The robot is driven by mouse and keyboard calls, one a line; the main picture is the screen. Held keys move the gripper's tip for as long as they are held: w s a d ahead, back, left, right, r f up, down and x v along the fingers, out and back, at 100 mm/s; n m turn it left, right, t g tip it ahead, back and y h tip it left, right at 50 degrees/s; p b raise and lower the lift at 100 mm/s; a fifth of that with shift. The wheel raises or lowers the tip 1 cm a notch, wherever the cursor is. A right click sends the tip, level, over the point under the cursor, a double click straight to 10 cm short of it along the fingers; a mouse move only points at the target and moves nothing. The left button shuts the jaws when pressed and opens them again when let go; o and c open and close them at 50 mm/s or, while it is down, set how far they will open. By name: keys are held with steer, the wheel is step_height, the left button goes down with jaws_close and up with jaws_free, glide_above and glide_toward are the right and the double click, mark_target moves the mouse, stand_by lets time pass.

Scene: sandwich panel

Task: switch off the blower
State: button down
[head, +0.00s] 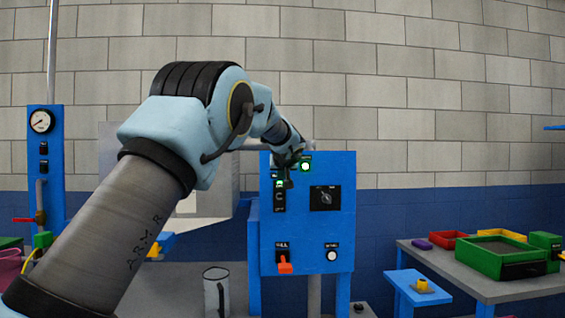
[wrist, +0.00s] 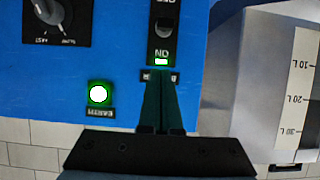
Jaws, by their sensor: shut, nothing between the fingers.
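A blue control panel (head: 300,240) stands in front of me. At its upper left is a tall black switch plate (head: 279,202), which also shows upside down in the wrist view (wrist: 164,30). It carries OFF and ON marks and a lit green strip (wrist: 161,61) by the ON end. My gripper (head: 284,182) is shut and empty. In the wrist view its fingertips (wrist: 160,80) are just past the lit strip, in front of a small label whose middle they hide. I cannot tell whether they touch the panel.
A green lamp (head: 305,166) glows beside the gripper. A rotary dial (head: 326,198), a red-orange lever (head: 285,267) and a white button (head: 332,256) are on the same panel. A litre-marked tank (wrist: 265,80) stands close beside it. A bench with trays (head: 495,260) is at right.

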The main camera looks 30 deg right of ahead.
steer(key=shift+s+a+f, duration=0.1)
steer(key=shift+f, duration=0.95)
steer(key=shift+s+a+f, duration=0.1)
steer(key=shift+f, duration=0.9)
steer(key=shift+d+f+b, duration=0.1)
steer(key=shift+b, duration=0.4)
steer(key=f+b, duration=0.1)
steer(key=b, duration=0.4)
steer(key=shift+s+t, duration=0.1)
steer(key=shift+t, duration=0.2)
steer(key=t+b, duration=0.1)
steer(key=b, duration=0.6)
steer(key=f+t+h+b, duration=0.1)
steer(key=b, duration=0.6)
steer(key=t+b, duration=0.1)
steer(key=b, duration=0.5)
steer(key=shift+s+a+f+h+b, duration=0.25)
steer(key=shift+s+f+h+b, duration=0.05)
steer(key=shift+s+f+b, duration=0.1)
steer(key=s+a+r+b, duration=0.1)
steer(key=s+a+r, duration=0.1)
steer(key=s, duration=0.3)
steer(key=s+a+r+b, duration=0.1)
steer(key=s+a+r, duration=0.1)
steer(key=s+r, duration=0.1)
steer(key=shift+v, duration=0.95)
